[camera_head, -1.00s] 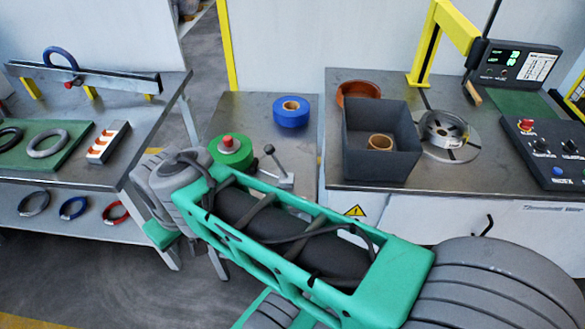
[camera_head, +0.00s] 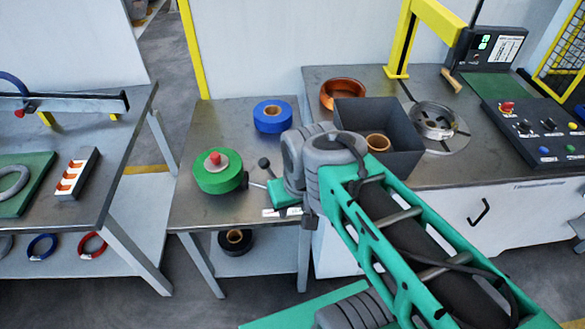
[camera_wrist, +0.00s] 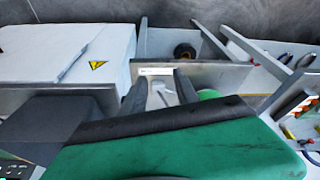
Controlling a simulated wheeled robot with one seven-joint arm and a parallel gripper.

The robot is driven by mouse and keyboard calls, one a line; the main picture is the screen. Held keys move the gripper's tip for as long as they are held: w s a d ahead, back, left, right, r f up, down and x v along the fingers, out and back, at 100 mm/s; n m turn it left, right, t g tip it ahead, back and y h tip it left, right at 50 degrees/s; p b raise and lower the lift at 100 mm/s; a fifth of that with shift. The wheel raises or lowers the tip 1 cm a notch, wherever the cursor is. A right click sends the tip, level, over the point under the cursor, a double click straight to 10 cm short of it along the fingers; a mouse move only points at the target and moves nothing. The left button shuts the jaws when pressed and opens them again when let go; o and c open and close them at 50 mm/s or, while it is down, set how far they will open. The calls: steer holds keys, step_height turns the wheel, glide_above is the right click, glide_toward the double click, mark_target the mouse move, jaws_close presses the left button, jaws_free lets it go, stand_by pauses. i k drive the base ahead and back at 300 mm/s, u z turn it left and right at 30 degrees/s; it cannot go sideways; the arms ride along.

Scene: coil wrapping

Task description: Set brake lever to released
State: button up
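The brake lever is a small metal lever with a black ball knob (camera_head: 264,162). It stands on the small middle table beside a green roll (camera_head: 217,176) with a red knob. In the head view my wrist hides most of the lever's lower part. In the wrist view my gripper (camera_wrist: 160,88) is open, with its two dark fingers apart. The pale metal lever (camera_wrist: 159,97) shows between the fingers there. I cannot tell whether either finger touches it. The green roll's edge also shows beside the right finger in the wrist view (camera_wrist: 208,94).
A blue roll (camera_head: 272,116) lies behind the lever on the small table (camera_head: 190,208). A dark open bin (camera_head: 405,160) and a control panel (camera_head: 535,130) stand on the right bench. A black roll (camera_head: 235,241) sits on the shelf below.

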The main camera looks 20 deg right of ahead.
mark_target(264, 163)
steer(key=i, duration=0.45)
steer(key=k, duration=0.5)
steer(key=u, duration=3.3)
steer(key=k, duration=0.85)
steer(key=z, duration=1.1)
steer(key=i, duration=0.85)
